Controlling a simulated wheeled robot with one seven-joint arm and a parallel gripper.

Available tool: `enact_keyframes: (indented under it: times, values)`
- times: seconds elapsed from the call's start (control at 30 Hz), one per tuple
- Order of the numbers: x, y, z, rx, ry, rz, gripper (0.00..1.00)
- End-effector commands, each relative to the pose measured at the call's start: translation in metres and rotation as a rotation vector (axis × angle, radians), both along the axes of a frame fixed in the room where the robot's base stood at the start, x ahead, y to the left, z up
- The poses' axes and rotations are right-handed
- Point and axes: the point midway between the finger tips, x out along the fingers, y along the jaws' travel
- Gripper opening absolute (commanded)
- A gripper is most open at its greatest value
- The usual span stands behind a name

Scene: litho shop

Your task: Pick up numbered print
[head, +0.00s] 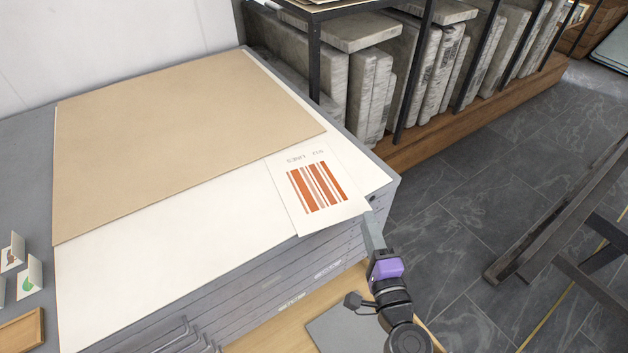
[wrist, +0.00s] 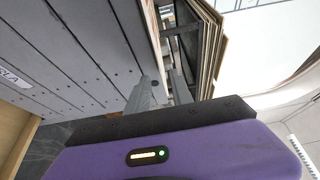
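The print (head: 296,214) is a white sheet with orange and white vertical stripes and small lettering that reads upside down. It lies flat on the flat-file cabinet top, at its right front corner, partly over a larger white sheet (head: 190,262). Its near right corner reaches the cabinet's edge. My gripper (head: 370,222) is just beyond that edge, close to this corner; I cannot tell whether it touches. In the wrist view my gripper (wrist: 160,88) has two grey fingers apart, with nothing clearly between them. I cannot make out the print there.
A tan board (head: 180,130) covers much of the cabinet top. Small cards (head: 30,277) stand at the left. The grey drawers (head: 290,290) face my gripper. A rack of stone slabs (head: 430,80) stands behind.

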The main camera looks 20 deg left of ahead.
Motion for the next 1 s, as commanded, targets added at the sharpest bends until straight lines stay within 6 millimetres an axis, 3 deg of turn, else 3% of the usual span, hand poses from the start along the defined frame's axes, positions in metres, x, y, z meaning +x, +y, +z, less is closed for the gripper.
enact_keyframes:
  times: [0.2, 0.53, 0.67, 1.0]
  values:
    - [0.027, 0.013, 0.003, 0.000, -0.001, -0.001, 0.27]
    - [0.032, 0.016, 0.002, -0.001, 0.000, -0.001, 0.27]
    - [0.032, 0.016, 0.002, -0.001, 0.000, -0.001, 0.02]
    - [0.031, 0.016, 0.002, -0.001, 0.000, -0.001, 0.00]
